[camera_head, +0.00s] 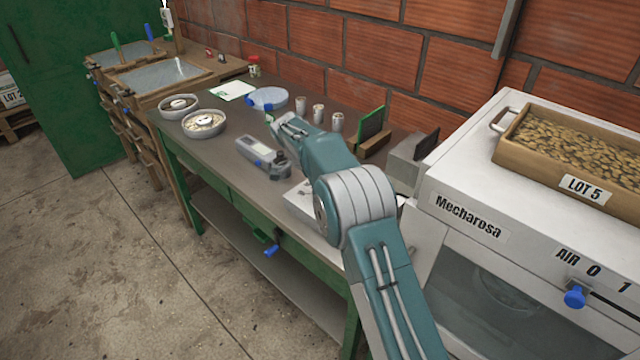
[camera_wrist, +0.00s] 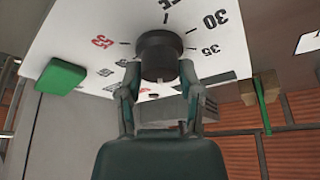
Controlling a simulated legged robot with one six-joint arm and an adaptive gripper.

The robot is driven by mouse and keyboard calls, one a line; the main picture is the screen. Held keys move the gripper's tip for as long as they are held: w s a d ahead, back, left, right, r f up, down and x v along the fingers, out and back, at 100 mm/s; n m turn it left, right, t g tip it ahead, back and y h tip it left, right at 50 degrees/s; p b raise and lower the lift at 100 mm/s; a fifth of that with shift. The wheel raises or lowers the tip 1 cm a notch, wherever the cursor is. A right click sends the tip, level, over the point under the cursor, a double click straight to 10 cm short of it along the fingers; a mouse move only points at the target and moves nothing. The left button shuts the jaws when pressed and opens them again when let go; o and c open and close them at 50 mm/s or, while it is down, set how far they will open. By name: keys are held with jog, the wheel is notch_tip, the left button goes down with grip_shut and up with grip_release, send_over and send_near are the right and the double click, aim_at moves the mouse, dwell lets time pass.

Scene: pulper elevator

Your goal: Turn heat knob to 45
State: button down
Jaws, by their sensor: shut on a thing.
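A black round knob (camera_wrist: 158,55) sits on a white dial panel (camera_wrist: 75,30) in the wrist view. Black numbers 30 and 35 show to its right, and a red 55 to its left. Smaller marks at the lower left are hard to read, and fingers partly cover the lower dial. My gripper (camera_wrist: 159,80) is shut on the knob, one finger on each side. I cannot clearly tell which mark the knob points at. In the head view, my arm reaches over the bench; the knob and my fingertips cannot be made out there.
A green block (camera_wrist: 61,77) lies left of the knob. In the head view, the bench (camera_head: 225,165) holds a grey device (camera_head: 262,156), two bowls (camera_head: 204,123) and several cups (camera_head: 318,113). The white Mecharosa machine (camera_head: 470,190) stands at the right, bearing a bean tray (camera_head: 565,180).

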jog(key=shift+a+f+m+g, duration=0.1)
jog(key=shift+f+m+g, duration=0.1)
jog(key=shift+m, duration=0.35)
jog(key=shift+a+f+m+g, duration=0.1)
jog(key=shift+m+g, duration=0.1)
jog(key=shift+m, duration=0.35)
jog(key=shift+r, duration=0.1)
jog(key=shift+c, duration=1.3)
grip_release()
jog(key=shift+a+r, duration=0.1)
jog(key=shift+w+r, duration=0.1)
jog(key=shift+r, duration=0.25)
jog(key=v, duration=0.6)
jog(key=shift+a+r, duration=0.1)
jog(key=shift+a, duration=0.2)
jog(key=shift+r, duration=0.2)
